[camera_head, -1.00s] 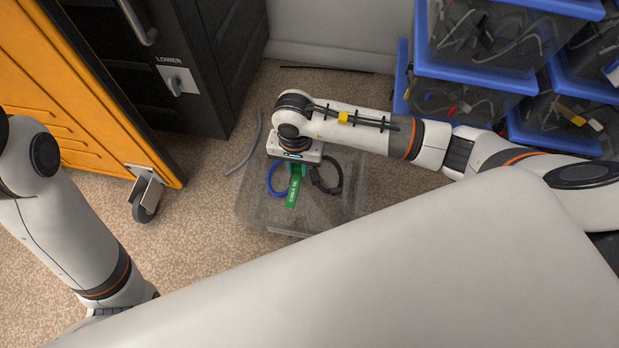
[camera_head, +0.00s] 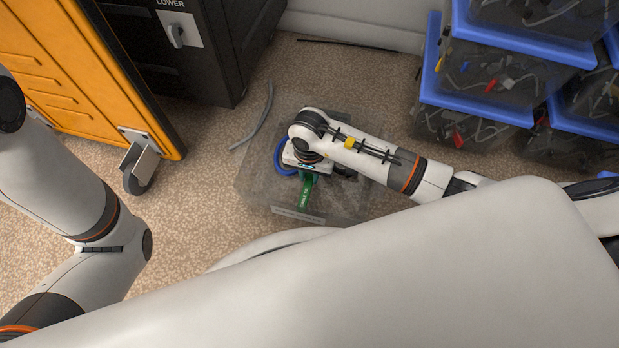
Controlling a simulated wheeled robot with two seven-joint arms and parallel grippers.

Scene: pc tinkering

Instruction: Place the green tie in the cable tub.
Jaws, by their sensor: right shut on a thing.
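The cable tub (camera_head: 258,190) is a clear, see-through box on the carpet in the middle of the view. My right gripper (camera_head: 308,176) points down over the tub and is shut on the green tie (camera_head: 305,192), a green strap with white lettering. The tie hangs below the jaws, over or inside the tub; the exact height is hard to tell. A blue cable loop (camera_head: 281,160) shows beside the gripper, partly hidden by it. My left arm comes in at the left, but its gripper is out of view.
Stacked clear bins with blue rims (camera_head: 474,105) hold cables at the right. An orange cabinet (camera_head: 75,70) on a caster (camera_head: 139,165) and a dark cabinet (camera_head: 180,60) stand at the upper left. A grey cable (camera_head: 262,118) lies on the carpet beside the tub.

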